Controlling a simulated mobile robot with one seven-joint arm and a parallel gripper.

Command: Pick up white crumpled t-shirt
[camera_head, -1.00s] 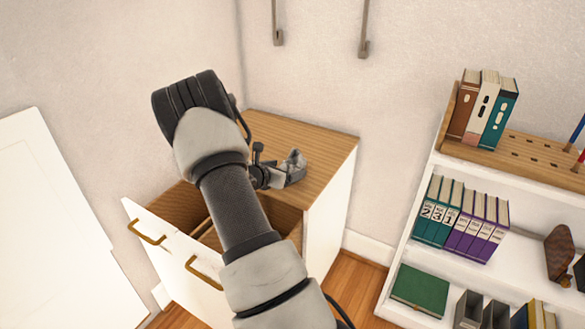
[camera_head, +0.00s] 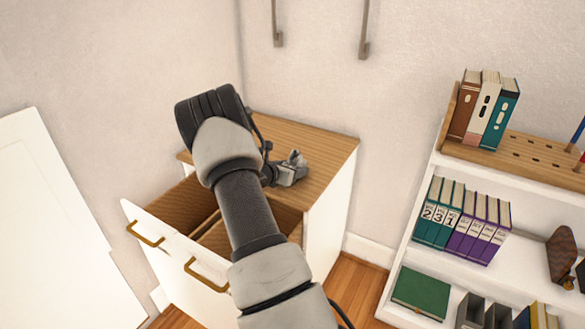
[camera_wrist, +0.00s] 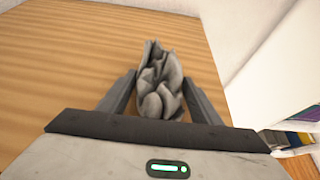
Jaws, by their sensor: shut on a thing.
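The crumpled t-shirt (camera_wrist: 160,82) looks grey-white and bunched in the wrist view, between the two fingers of my gripper (camera_wrist: 160,98). My gripper is shut on it. In the head view the t-shirt (camera_head: 296,161) shows as a small bunched shape at the tip of my gripper (camera_head: 290,172), over the wooden top of the dresser (camera_head: 325,152). I cannot tell whether the cloth still touches the top. My arm hides part of the dresser.
The dresser's drawer (camera_head: 170,262) with brass handles stands open at the front. A white shelf (camera_head: 405,255) with books is to the right. A white panel (camera_head: 60,220) leans at the left. Two hooks (camera_head: 364,48) hang on the wall above.

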